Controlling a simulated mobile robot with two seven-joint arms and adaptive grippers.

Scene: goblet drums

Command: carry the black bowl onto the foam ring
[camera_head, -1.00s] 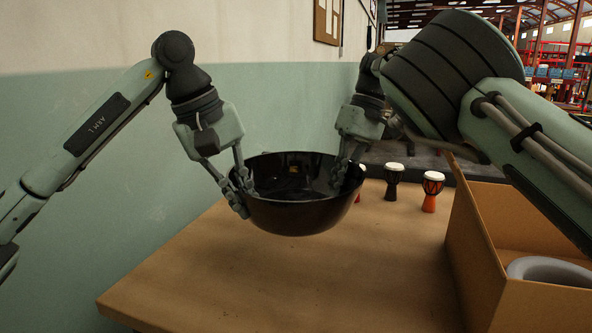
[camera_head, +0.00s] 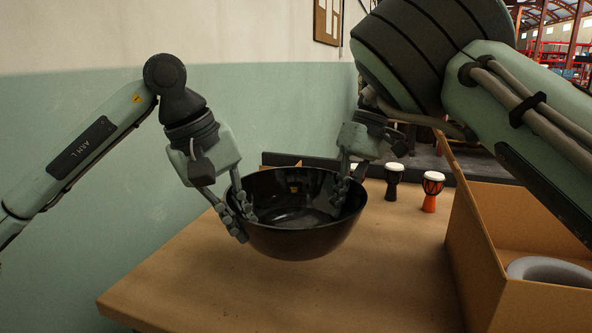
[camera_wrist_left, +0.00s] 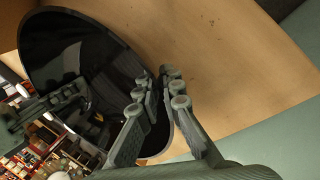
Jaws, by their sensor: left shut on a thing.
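The black bowl (camera_head: 300,243) is upright between my two grippers, above the wooden table. My left gripper (camera_head: 243,220) is shut on its left rim, one finger inside and one outside. My right gripper (camera_head: 346,190) has its fingers at the far right rim and appears shut on it. The left wrist view shows the bowl (camera_wrist_left: 75,50) at the left, with the left fingers (camera_wrist_left: 158,100) at its rim. The grey foam ring (camera_head: 548,269) lies inside the cardboard box at the right; only part of it shows.
The open cardboard box (camera_head: 475,255) stands on the table's right side, its wall facing the bowl. Two goblet drums, one dark (camera_head: 393,183) and one orange (camera_head: 431,194), stand near the back. The table (camera_head: 300,295) is clear in front. A wall (camera_head: 90,130) is behind.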

